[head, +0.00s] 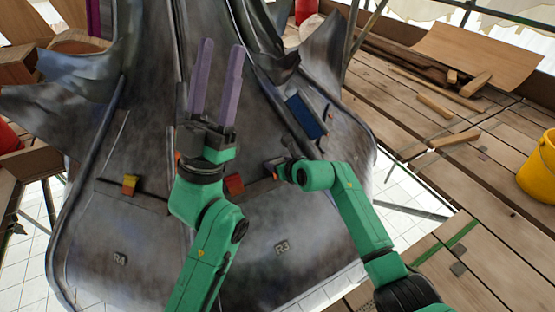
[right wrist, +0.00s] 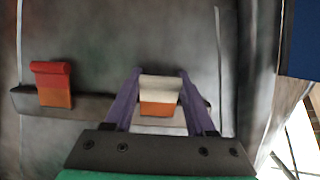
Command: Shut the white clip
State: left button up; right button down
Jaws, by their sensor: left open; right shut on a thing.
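The white clip (right wrist: 160,90) is a pale flap above an orange part, on a dark ledge of the grey metal spire (right wrist: 95,55). In the right wrist view the two purple fingers of my right gripper (right wrist: 160,75) are shut on its two sides. In the head view my right gripper (head: 272,167) is against the spire and largely hides the clip. My left gripper (head: 220,48) is open and empty, its purple fingers pointing up in front of the spire.
A red-orange clip (right wrist: 52,84) sits left of the white clip on the ledge; a yellow-red clip (head: 129,185) is farther left on the spire. A blue panel (head: 305,115) lies above right. A yellow bucket (head: 538,168) and wood pieces (head: 455,139) rest on planks at right.

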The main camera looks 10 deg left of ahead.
jog(key=shift+a+p, duration=0.1)
jog(key=shift+p, duration=0.4)
pick_arm(q)
jog(key=w+d+f+n+g+y, duration=0.1)
jog(key=w+f+n+g+y, duration=0.1)
jog(key=f, duration=0.7)
jog(key=shift+w+d+f+n+g+y, duration=0.2)
jog(key=shift+w+d+n+g+y, duration=0.15)
jog(key=shift+w+y, duration=0.6)
jog(key=shift+w+h, duration=0.25)
pick_arm(e)
jog(key=shift+c, duration=1.1)
grip_release()
jog(key=shift+r, duration=0.1)
